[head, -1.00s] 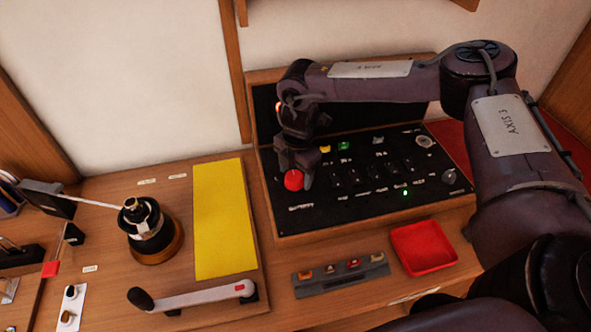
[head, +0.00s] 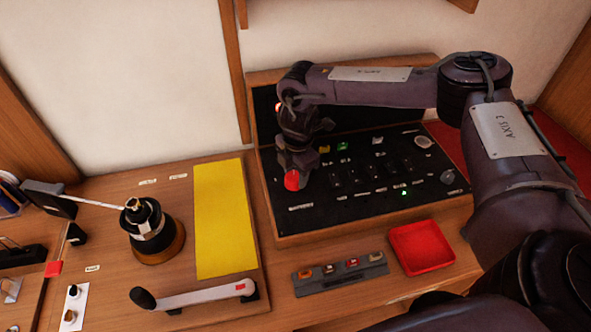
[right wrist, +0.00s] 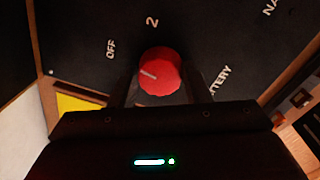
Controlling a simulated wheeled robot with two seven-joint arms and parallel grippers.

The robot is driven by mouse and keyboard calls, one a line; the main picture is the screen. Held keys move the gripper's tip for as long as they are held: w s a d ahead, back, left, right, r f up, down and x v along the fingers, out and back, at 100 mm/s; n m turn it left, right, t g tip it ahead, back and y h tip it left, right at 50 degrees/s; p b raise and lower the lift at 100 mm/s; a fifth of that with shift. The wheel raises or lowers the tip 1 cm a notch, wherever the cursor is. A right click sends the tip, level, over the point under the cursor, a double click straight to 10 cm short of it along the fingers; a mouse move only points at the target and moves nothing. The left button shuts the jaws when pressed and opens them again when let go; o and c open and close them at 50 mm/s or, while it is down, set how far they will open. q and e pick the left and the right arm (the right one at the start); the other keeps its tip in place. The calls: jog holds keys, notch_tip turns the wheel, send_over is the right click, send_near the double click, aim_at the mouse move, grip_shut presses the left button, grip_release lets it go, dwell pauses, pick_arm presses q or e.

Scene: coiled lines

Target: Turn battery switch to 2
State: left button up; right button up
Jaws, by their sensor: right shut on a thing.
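The battery switch is a round red knob (head: 292,181) at the left front of the black panel (head: 345,215). In the right wrist view the knob (right wrist: 165,66) has a white pointer mark that points left, a little below the OFF label (right wrist: 110,49). The label 2 (right wrist: 152,22) stands above the knob in that view. My right gripper (head: 295,168) is over the switch, with one finger on each side of the knob, shut on it. The fingers hide part of the panel around it. My left gripper is not in view.
In front lie a red tray (head: 422,247) and a grey strip with fuses (head: 340,273). To the left are a yellow mat (head: 222,215), a winch (head: 148,225) and a crank handle (head: 200,294).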

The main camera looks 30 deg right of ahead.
jog(key=m+p, duration=0.3)
jog(key=m, duration=0.2)
jog(key=shift+s+a+r+p, duration=0.1)
jog(key=shift+s+r+p, duration=0.05)
jog(key=shift+p, duration=0.25)
jog(key=m+p, duration=0.2)
jog(key=m, duration=0.1)
jog(key=shift+h, duration=0.3)
jog(key=shift+m+p, duration=0.95)
jog(key=shift+m, duration=0.15)
jog(key=o, duration=1)
